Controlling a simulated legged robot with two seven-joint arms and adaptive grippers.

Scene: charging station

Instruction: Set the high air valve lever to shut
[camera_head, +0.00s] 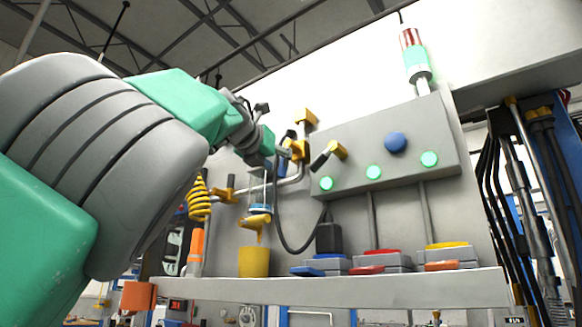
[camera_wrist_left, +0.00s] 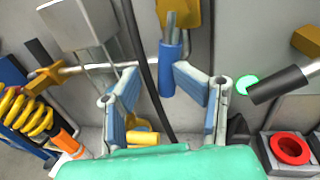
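The air valve has a yellow body (camera_wrist_left: 173,14) with a blue lever handle (camera_wrist_left: 171,62) hanging down from it in the left wrist view. In the head view, the left gripper (camera_head: 283,150) is small and partly hidden at the valve. My right gripper is not in view.
A grey control box (camera_head: 445,128) has several lit buttons and a black-handled yellow lever (camera_head: 326,157) close to my gripper. A dark hose (camera_wrist_left: 143,60) hangs beside the blue handle. A yellow coil (camera_head: 199,201) and yellow cup (camera_head: 254,262) are lower left, above a shelf (camera_head: 400,289).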

